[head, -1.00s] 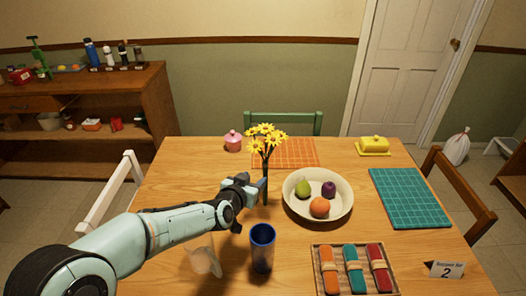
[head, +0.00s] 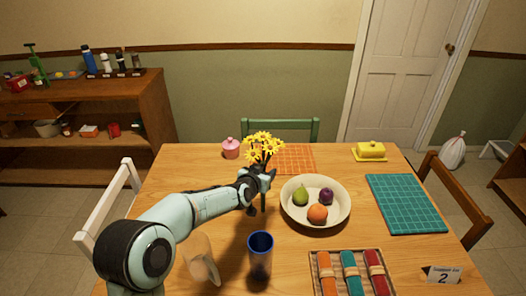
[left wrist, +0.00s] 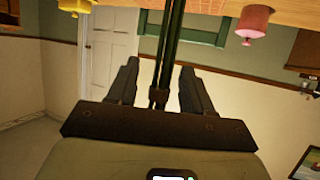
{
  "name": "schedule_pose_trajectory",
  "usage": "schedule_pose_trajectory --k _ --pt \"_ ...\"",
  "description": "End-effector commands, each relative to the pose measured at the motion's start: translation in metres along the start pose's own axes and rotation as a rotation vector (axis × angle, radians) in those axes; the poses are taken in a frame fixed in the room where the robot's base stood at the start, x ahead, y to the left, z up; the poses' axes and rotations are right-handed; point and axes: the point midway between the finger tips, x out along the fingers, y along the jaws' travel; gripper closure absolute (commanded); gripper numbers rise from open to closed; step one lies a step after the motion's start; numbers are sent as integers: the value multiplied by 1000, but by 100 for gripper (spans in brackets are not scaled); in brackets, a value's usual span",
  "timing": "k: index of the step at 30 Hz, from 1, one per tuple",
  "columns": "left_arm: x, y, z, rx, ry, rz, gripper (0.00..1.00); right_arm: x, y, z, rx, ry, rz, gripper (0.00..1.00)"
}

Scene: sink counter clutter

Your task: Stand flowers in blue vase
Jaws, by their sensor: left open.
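A bunch of yellow flowers (head: 262,146) with dark green stems is upright near the middle of the table, left of the fruit bowl. My left gripper (head: 266,177) is at the stems, just below the blooms. In the left wrist view the stems (left wrist: 168,50) run between the two fingers of my left gripper (left wrist: 160,80), which stand apart with gaps on both sides. What holds the stems up is hidden or too small to tell. The blue vase (head: 260,258) stands upright nearer the front edge, apart from the flowers. My right gripper is not in view.
A cream bowl (head: 341,212) of fruit is right of the flowers. A tray (head: 316,276) with rolled napkins lies at front right. A pink pot (head: 231,149) and orange mat (head: 297,163) are behind.

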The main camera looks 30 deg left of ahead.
Motion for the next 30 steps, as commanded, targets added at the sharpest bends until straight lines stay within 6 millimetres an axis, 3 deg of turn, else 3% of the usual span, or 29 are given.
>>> schedule_pose_trajectory --k 3,10,11,15,25,30 --pt "10 0 0 0 0 0 50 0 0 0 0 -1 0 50" --pt "11 0 0 0 1 1 50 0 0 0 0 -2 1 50" --pt "11 0 0 0 1 1 56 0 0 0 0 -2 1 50" --pt "11 0 0 0 1 0 100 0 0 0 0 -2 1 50" --pt "10 0 -2 0 2 0 100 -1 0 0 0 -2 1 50" --pt "6 1 -14 0 5 1 100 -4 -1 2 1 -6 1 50"
